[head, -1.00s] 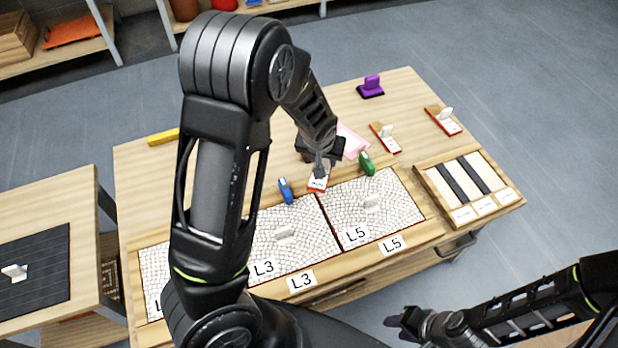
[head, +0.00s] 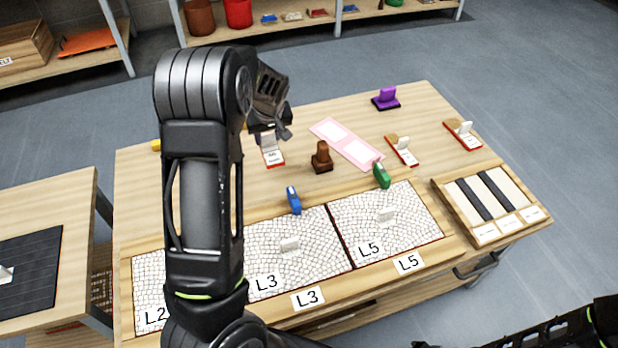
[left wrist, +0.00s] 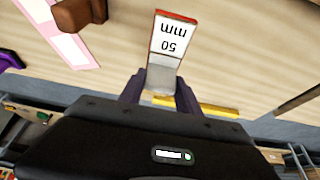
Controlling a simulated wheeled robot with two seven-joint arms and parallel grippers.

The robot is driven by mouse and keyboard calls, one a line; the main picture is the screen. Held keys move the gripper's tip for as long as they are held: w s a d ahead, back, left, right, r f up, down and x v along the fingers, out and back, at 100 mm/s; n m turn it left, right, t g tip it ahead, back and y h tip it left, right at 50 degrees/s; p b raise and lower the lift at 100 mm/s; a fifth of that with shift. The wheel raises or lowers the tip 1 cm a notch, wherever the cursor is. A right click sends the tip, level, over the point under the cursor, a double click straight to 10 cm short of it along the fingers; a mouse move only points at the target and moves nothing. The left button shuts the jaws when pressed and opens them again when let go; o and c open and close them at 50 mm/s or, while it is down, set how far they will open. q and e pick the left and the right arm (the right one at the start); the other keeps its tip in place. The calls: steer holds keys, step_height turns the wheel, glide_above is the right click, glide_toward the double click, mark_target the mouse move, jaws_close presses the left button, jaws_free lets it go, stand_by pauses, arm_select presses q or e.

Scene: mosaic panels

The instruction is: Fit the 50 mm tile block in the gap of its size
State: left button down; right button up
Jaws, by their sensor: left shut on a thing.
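My left gripper (head: 270,134) is shut on the 50 mm tile block (head: 272,155), a white-faced tile with a red edge, held over the back left of the bench. In the left wrist view the block (left wrist: 170,48) sticks out from between the dark fingers and reads "50 mm". Mosaic panels L2 (head: 147,285), L3 (head: 265,240) and L5 (head: 405,208) lie along the bench front; my arm hides part of L2 and L3. A wooden tray (head: 440,190) with pale and dark strips and white labels stands at the right. I cannot tell which gap is 50 mm.
A brown stamp-like piece (head: 321,160), a pink sheet (head: 345,142), blue (head: 294,200) and green (head: 381,175) pieces and a purple piece (head: 387,97) stand behind the panels. Two more red-edged tile blocks (head: 402,150) (head: 463,134) lie at the right.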

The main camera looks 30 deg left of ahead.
mark_target(270, 148)
arm_select(q)
step_height(270, 148, down, 6)
steer(key=shift+b, duration=0.3)
steer(key=shift+f, duration=1.85)
steer(key=shift+f+b, duration=0.1)
steer(key=shift+b, duration=0.25)
steer(key=shift+f, duration=0.15)
steer(key=c, duration=0.9)
jaws_free()
steer(key=shift+o, duration=0.2)
